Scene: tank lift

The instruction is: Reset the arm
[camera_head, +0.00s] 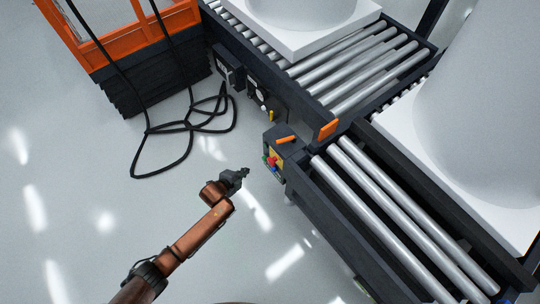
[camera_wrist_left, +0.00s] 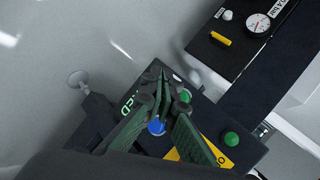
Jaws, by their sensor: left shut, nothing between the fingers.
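My left arm comes in from the bottom left of the head view. It reaches over the floor, and its left gripper (camera_head: 244,173) is beside a control box (camera_head: 280,150) with small coloured buttons at the conveyor's corner. In the left wrist view the left gripper's green-and-black fingers (camera_wrist_left: 160,76) are together, with nothing between them. They are in front of the box, which shows a green button (camera_wrist_left: 231,139), a blue button (camera_wrist_left: 156,127) and part of a yellow panel. The fingers hide part of the box, and I cannot tell whether they touch it. My right gripper is not in view.
A roller conveyor (camera_head: 345,180) runs down the right side, with large white tanks on white bases. A dark panel with a gauge (camera_wrist_left: 258,23) and yellow knob sits beside the box. Black cables (camera_head: 160,172) loop on the floor by an orange lift frame (camera_head: 135,38). The left floor is clear.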

